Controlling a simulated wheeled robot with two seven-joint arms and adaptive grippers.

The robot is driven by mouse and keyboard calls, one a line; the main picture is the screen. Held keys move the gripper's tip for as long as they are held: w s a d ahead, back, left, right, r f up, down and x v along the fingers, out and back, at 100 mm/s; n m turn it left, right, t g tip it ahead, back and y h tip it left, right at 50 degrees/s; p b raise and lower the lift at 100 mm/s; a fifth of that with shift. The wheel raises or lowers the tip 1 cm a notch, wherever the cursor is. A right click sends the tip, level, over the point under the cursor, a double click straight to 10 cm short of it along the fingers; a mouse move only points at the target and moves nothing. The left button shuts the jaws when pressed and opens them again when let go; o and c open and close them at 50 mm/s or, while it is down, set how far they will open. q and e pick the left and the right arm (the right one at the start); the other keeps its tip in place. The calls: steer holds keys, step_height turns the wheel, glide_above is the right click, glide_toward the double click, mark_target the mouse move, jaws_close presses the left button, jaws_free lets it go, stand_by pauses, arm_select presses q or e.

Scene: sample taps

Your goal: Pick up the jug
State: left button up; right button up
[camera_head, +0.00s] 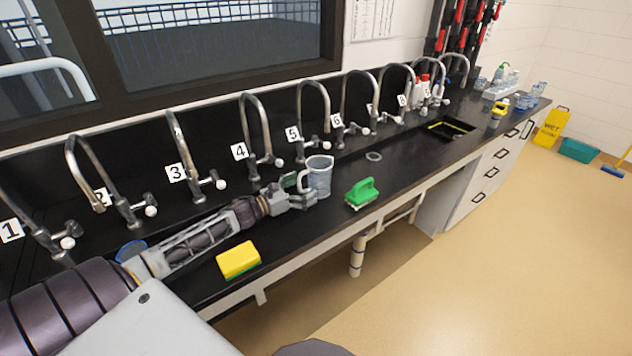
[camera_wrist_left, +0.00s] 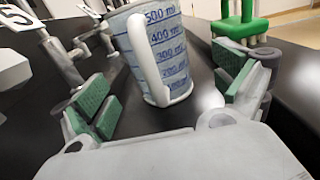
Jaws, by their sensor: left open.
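The jug (camera_head: 320,176) is a clear, bluish measuring jug with a pale handle, standing upright on the black counter (camera_head: 300,222) below the tap numbered 5. In the left wrist view the jug (camera_wrist_left: 165,55) shows its millilitre marks, and its white handle faces my gripper. My left gripper (camera_head: 298,190) reaches in from the left, just beside the jug's handle side. In the left wrist view my left gripper (camera_wrist_left: 168,98) is open, with green pads on either side of the jug and handle. My right gripper is not in view.
A green brush (camera_head: 362,192) stands right of the jug, near the counter's front edge. A yellow sponge (camera_head: 238,260) lies in front of my left arm. Numbered taps (camera_head: 262,125) line the back. A ring (camera_head: 374,156) and a sink (camera_head: 448,130) lie farther right.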

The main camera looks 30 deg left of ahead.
mark_target(309, 183)
arm_select(q)
steer(key=shift+w, duration=0.1)
steer(key=shift+b+x, duration=0.35)
steer(key=shift+x, duration=0.5)
steer(key=shift+w+d+r, duration=0.2)
steer(key=shift+w, duration=0.45)
steer(key=shift+w+d+b, duration=0.3)
steer(key=shift+w+b, duration=0.1)
steer(key=shift+w, duration=0.2)
steer(key=shift+w+d, duration=0.1)
steer(key=shift+w, duration=0.2)
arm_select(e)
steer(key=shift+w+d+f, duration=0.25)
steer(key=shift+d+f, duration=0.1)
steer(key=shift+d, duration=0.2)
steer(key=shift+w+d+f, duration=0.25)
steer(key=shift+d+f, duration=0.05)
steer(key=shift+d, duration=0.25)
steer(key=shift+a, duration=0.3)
